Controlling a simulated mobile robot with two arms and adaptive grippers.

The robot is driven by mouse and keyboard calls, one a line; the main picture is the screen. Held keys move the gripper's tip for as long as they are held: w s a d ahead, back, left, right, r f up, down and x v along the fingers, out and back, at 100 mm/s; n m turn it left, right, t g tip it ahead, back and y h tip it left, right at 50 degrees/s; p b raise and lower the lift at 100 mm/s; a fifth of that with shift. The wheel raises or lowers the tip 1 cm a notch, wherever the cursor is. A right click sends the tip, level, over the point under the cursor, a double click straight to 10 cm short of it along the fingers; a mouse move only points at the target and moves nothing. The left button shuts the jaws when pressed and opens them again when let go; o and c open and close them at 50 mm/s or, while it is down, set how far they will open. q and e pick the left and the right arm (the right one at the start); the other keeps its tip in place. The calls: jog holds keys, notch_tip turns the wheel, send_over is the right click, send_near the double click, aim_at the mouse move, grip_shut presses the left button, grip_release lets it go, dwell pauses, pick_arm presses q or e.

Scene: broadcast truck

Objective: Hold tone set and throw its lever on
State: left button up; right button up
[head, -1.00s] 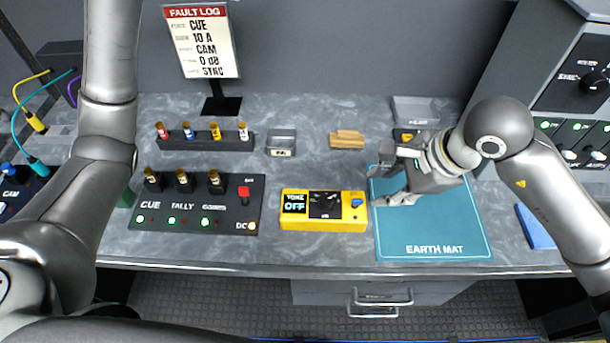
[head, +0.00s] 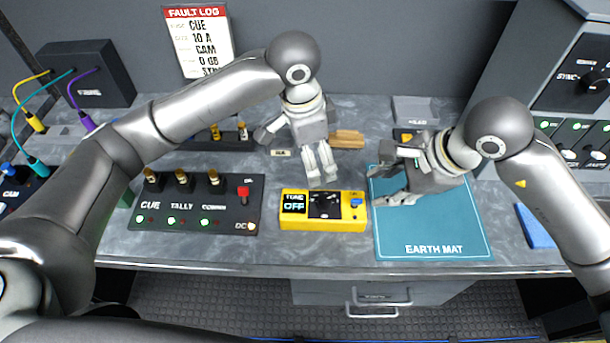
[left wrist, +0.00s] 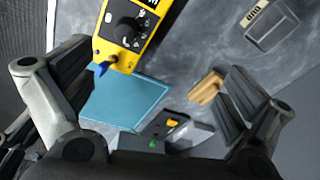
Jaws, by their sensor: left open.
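The yellow tone set (head: 323,224) stands at the front middle of the bench, its display reading OFF. Its blue lever (head: 356,203) is at the right end. My left gripper (head: 322,180) is open and empty, just behind and above the set. In the left wrist view the set (left wrist: 108,52) and lever (left wrist: 104,69) lie near one finger of my left gripper (left wrist: 165,95), not between the fingers. My right gripper (head: 376,196) is low over the mat, close beside the set's right end; whether it touches or grips is unclear.
The blue earth mat (head: 437,230) lies right of the set. Behind are a wooden block (head: 348,139) and a small tray (left wrist: 272,32). A fault log sign (head: 200,45) stands at the back.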

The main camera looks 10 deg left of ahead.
aim_at(304, 204)
pick_arm(q)
jog(key=s+f+m, duration=0.1)
jog(key=s+f+m+g, duration=0.1)
jog(key=s+f+m+y, duration=0.1)
jog(key=shift+s+a+f+m, duration=0.25)
jog(key=shift+s+a+m, duration=0.05)
jog(key=shift+s+a, duration=0.1)
notch_tip(304, 204, down, 11)
jog(key=shift+r, duration=0.15)
